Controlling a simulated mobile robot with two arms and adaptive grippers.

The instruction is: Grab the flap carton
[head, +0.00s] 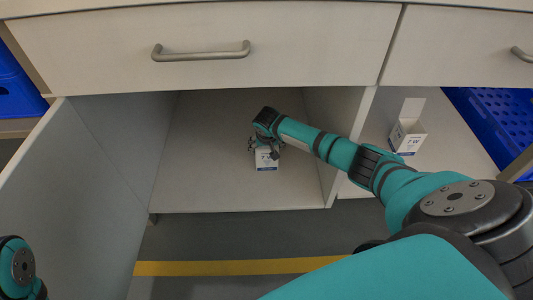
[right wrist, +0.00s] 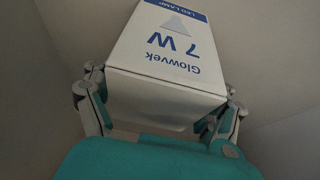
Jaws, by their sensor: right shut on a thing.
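A white carton with a blue band (head: 266,160) is inside the open cabinet, near the middle of its floor. My right gripper (head: 265,146) is shut on it. In the right wrist view, the fingers are on both sides of the carton (right wrist: 165,95), which reads "Glowvek 7 W LED LAMP". I cannot tell whether it touches the cabinet floor. A second white carton (head: 406,138), marked 7W with its flap standing open, is in the bay to the right, apart from my grippers. My left gripper is out of view; only part of my left arm shows.
The cabinet door (head: 85,190) stands open at the left. A divider (head: 338,125) separates the two bays. Drawers (head: 200,45) hang above the opening. A blue crate (head: 497,120) is at the right, another blue container (head: 18,88) at the far left.

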